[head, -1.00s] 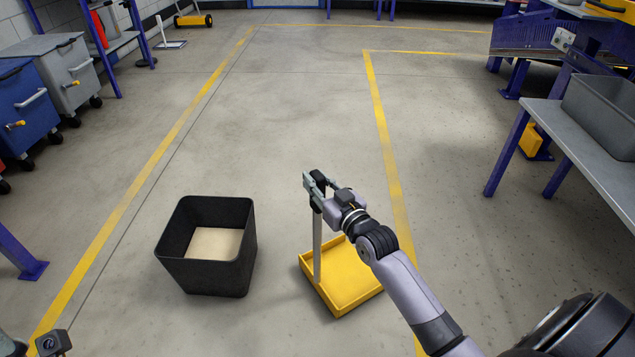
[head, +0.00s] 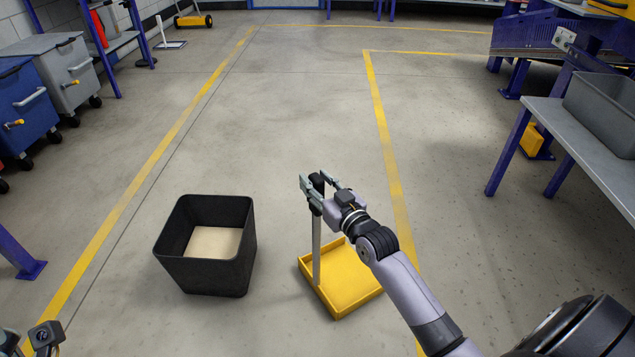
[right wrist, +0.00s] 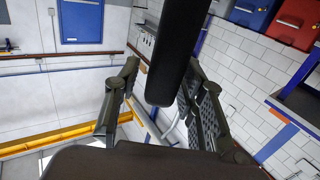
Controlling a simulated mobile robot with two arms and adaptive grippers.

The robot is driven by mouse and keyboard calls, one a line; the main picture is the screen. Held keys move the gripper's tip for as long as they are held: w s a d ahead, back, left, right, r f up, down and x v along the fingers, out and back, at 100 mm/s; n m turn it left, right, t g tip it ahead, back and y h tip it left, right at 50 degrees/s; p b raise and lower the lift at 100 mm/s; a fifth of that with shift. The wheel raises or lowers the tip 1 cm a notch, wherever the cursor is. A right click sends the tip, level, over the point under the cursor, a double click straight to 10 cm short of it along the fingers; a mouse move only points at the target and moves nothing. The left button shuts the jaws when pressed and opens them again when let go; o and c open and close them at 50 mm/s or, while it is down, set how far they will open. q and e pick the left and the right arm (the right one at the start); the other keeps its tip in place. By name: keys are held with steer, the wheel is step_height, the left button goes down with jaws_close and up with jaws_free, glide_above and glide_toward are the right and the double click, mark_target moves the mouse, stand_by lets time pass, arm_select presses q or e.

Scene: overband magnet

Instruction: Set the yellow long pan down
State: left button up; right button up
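The yellow long pan (head: 345,283) rests flat on the floor. Its grey stick (head: 317,250) stands upright from the left side and ends in a black grip (head: 317,182). My right gripper (head: 315,184) is at the black grip with its fingers spread to either side. In the right wrist view, the black grip (right wrist: 172,50) stands between the open fingers, with a clear gap to the left finger; the right finger is close to it, and contact is unclear. My left gripper (head: 46,338) shows only partly at the bottom left corner, and its fingers cannot be made out.
A black bin (head: 208,270) with a pale bottom stands on the floor left of the pan. A grey workbench (head: 575,135) with a grey crate (head: 605,112) is at the right. Blue and grey carts (head: 62,75) stand at the far left. The floor ahead is clear.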

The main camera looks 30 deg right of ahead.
steer(key=shift+o, duration=0.6)
steer(key=shift+f, duration=0.1)
steer(key=shift+f, duration=0.1)
steer(key=shift+s, duration=0.1)
steer(key=shift+s, duration=0.3)
steer(key=s, duration=1.1)
steer(key=shift+d+r, duration=0.2)
steer(key=shift+d, duration=0.05)
steer(key=shift+s, duration=0.1)
